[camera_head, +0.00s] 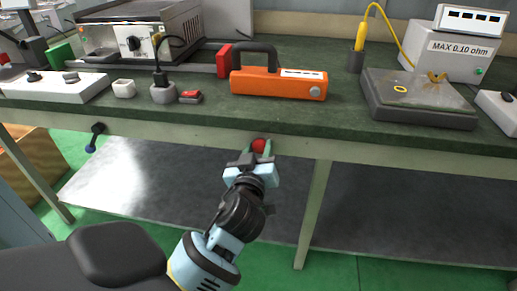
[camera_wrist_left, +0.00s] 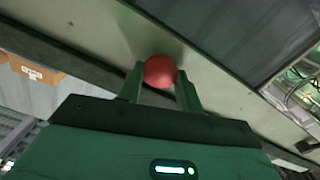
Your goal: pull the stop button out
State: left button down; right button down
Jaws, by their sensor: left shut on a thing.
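The stop button (camera_head: 259,145) is a round red knob on the front edge of the workbench. It also shows in the left wrist view (camera_wrist_left: 160,71), against the pale front rail. My left gripper (camera_head: 258,155) reaches up to it from below, one finger on each side. In the left wrist view my left gripper (camera_wrist_left: 161,84) has its two green fingers shut on the red knob. The base of the button behind the knob is hidden. My right gripper is not in view.
The dark green bench top (camera_head: 190,120) carries an orange handled device (camera_head: 280,84) above the button, a small red-and-black switch (camera_head: 190,96), and a grey plate (camera_head: 418,98) to the right. A bench leg (camera_head: 315,205) stands right of my arm, and a lower shelf (camera_head: 140,180) lies below.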

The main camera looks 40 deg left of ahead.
pick_arm(q)
jog(key=shift+s+d, duration=0.15)
jog(key=shift+s, duration=0.1)
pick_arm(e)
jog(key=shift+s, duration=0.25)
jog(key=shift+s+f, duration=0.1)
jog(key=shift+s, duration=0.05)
pick_arm(q)
jog(key=c, duration=0.9)
grip_release()
jog(key=shift+s+d, duration=0.1)
jog(key=shift+s, duration=0.05)
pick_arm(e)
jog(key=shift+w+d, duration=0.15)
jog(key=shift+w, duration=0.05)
